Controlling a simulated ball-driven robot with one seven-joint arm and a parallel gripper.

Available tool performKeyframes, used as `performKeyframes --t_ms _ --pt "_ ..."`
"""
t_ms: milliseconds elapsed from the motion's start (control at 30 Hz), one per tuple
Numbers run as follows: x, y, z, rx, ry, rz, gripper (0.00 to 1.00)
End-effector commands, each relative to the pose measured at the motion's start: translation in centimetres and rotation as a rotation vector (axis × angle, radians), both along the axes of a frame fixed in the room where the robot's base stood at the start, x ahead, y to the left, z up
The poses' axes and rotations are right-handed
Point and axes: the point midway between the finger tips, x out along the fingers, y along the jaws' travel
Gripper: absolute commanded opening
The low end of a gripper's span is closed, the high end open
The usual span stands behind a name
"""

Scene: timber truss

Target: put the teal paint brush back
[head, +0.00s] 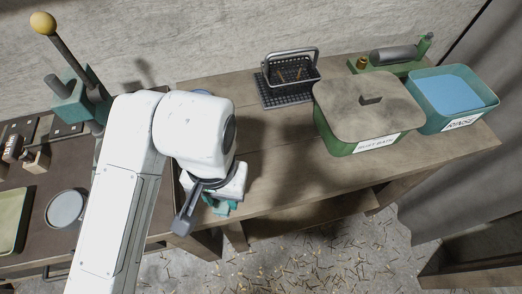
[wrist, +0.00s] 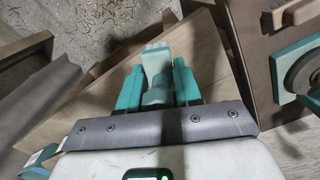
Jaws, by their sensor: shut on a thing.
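My gripper (wrist: 158,88) has teal fingers and is shut on the teal paint brush (wrist: 156,62). In the wrist view the brush's pale end sticks out between the fingertips, with teal below it. The rest of the brush is hidden by the gripper. In the head view my gripper (head: 221,207) is at the front edge of the wooden bench (head: 285,185), near its left end. The brush cannot be told apart from the teal fingers there.
A lidded green bin (head: 368,110), a blue-filled rinse bin (head: 452,98) and a wire basket (head: 290,72) stand on the bench. A dark table (head: 45,245) to the left holds a grey round dish (head: 66,207) and a green tray (head: 12,218). The bench's middle is clear.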

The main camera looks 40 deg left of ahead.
Motion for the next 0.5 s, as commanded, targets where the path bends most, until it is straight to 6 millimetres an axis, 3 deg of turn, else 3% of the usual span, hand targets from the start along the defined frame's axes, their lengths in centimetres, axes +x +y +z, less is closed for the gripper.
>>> performKeyframes --t_ms 167,500 --pt "1.0 0.5 -0.6 -0.011 -0.007 0.007 0.00" --pt "7.1 2.8 -3.9 -0.011 -0.005 0.004 0.00"
